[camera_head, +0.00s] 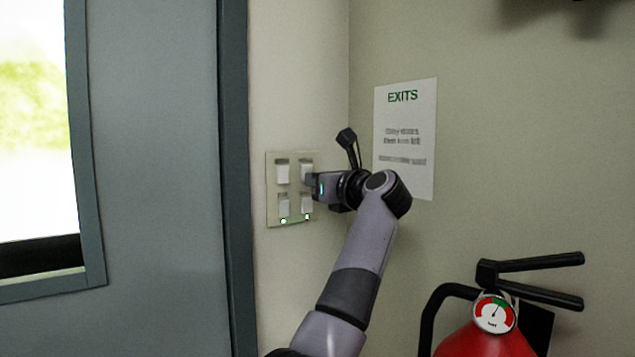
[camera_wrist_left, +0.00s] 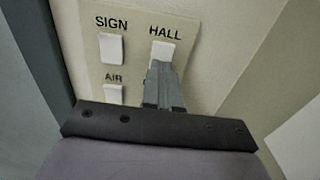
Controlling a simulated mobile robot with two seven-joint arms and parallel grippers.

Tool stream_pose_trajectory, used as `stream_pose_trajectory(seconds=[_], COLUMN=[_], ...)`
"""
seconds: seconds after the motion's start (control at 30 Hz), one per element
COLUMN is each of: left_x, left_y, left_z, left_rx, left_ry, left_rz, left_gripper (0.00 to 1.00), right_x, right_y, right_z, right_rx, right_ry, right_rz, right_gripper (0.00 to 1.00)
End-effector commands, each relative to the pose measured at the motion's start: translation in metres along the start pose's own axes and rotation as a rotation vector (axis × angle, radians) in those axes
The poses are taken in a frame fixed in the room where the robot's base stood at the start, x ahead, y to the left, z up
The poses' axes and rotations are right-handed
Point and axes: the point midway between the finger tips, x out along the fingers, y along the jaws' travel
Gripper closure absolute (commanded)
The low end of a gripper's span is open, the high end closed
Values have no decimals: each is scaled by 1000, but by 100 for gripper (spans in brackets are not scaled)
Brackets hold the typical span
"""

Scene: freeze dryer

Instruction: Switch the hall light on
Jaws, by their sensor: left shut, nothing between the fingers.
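A pale switch plate (camera_head: 274,215) with several white rocker switches is on the wall right of the door frame. The wrist view shows the labels SIGN, HALL and AIR; one more label is mostly hidden by my fingers. The hall switch (camera_wrist_left: 161,53) is at the upper right of the plate, and in the head view (camera_head: 306,165) my gripper partly covers it. My left gripper (camera_head: 309,181) is shut and empty, its fingertips (camera_wrist_left: 163,70) at the lower edge of the hall switch. Whether they touch it I cannot tell. My right gripper is out of view.
The sign switch (camera_wrist_left: 111,47) is left of the hall switch, and the air switch (camera_wrist_left: 113,94) is below it. Small lights glow under the two lower switches. An exits sheet (camera_head: 406,125) hangs on the right wall. A red fire extinguisher (camera_head: 487,340) stands at the lower right.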

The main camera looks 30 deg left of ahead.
Motion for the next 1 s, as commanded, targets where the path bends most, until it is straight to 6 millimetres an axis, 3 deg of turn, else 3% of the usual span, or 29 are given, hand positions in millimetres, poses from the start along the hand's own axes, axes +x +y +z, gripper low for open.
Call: stream_pose_trajectory(seconds=[0.1, 0.37, 0.8, 1.0], left_x=[5, 4, -62, -74], left_y=[2, 3, -1, 0], left_z=[-6, -1, -6, -6], left_rx=[-1, -4, -2, -1], left_ry=[-88, -79, -80, -82], left_rz=[3, 5, -4, -3], left_gripper=[100, 100, 100, 100], right_x=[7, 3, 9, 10], right_y=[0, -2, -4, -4], right_z=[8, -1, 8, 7], right_rx=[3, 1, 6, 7], right_ry=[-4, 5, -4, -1], right_rz=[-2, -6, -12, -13], right_gripper=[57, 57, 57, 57])
